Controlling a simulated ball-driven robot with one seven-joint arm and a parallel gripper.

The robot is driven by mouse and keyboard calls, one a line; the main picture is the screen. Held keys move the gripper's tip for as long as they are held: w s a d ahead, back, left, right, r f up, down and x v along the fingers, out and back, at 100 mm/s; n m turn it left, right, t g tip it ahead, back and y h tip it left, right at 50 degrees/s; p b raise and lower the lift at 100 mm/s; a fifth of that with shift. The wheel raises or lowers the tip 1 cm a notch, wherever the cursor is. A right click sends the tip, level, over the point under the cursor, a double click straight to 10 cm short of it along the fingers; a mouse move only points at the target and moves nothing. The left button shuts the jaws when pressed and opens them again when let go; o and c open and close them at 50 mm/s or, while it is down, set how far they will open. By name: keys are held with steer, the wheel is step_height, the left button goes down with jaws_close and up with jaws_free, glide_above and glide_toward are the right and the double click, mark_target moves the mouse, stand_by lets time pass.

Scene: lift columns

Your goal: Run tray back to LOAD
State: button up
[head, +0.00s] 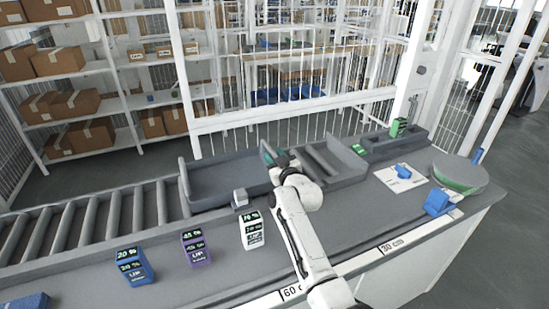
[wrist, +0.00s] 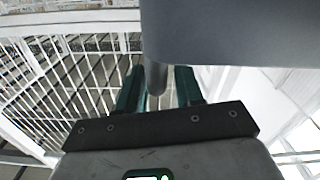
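A grey shallow tray (head: 225,182) sits on the bench's roller line, left of my gripper. My gripper (head: 272,156) is at the tray's right end, with its teal fingers partly hidden by my wrist. In the wrist view the two teal fingers (wrist: 159,90) stand apart. A grey peg (wrist: 157,78) hangs between them below a large grey body (wrist: 235,35). A narrow gap shows on the peg's right side, so a firm grip is not visible. I cannot tell which part the peg belongs to. No LOAD marking is readable.
Blue (head: 134,266), purple (head: 195,247) and white (head: 251,229) labelled blocks stand in front. A round grey-green disc (head: 460,173) is at the right end. A white barred fence rises behind.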

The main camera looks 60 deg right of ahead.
steer(key=shift+o, duration=0.5)
steer(key=shift+f, duration=0.1)
steer(key=shift+s, duration=0.1)
steer(key=shift+s+a+f, duration=0.1)
steer(key=shift+s, duration=0.05)
steer(key=b+v, duration=0.1)
steer(key=v, duration=0.9)
steer(key=shift+s+a, duration=0.1)
steer(key=shift+a, duration=0.05)
